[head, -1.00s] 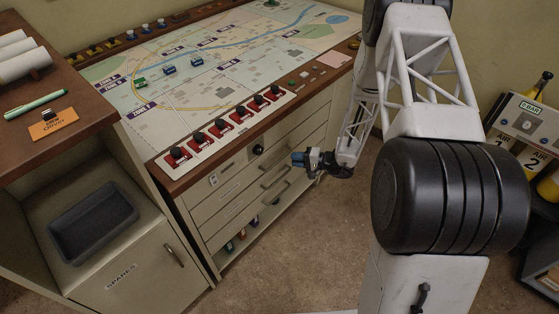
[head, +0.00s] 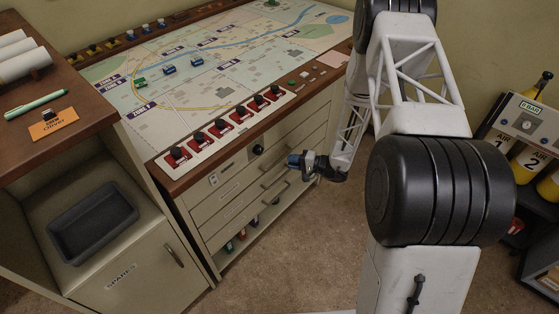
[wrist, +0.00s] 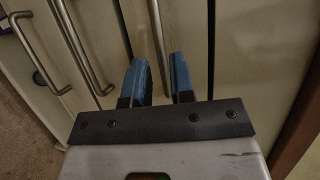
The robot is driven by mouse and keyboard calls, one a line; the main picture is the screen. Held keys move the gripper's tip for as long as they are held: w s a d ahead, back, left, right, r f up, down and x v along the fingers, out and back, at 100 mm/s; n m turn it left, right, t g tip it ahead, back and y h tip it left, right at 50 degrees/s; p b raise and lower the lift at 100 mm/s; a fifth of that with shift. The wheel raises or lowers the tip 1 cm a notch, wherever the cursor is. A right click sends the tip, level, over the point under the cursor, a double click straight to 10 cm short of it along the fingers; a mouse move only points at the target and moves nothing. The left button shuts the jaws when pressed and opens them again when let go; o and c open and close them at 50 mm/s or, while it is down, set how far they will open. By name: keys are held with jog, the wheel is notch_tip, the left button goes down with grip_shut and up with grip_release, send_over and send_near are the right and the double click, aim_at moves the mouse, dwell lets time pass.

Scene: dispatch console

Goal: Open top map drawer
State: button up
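The top map drawer (head: 238,182) is a beige front under the console's wooden edge, and it looks shut. Its metal bar handle (wrist: 155,25) is the rightmost of the bars in the wrist view. My gripper (head: 292,160) is in front of the drawer stack at handle height. In the wrist view its blue fingers (wrist: 159,64) are apart, and the handle's near end runs into the gap between them. I cannot tell whether a finger touches the bar.
Lower drawer handles (wrist: 82,48) lie to the left in the wrist view. The console top (head: 215,75) carries a map, with red switches (head: 222,128) along its front edge. A spares cabinet (head: 150,275) stands at left. The floor (head: 290,250) in front is clear.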

aim_at(280, 159)
jog(key=shift+x, duration=2.95)
jog(key=shift+c, duration=0.3)
grip_shut()
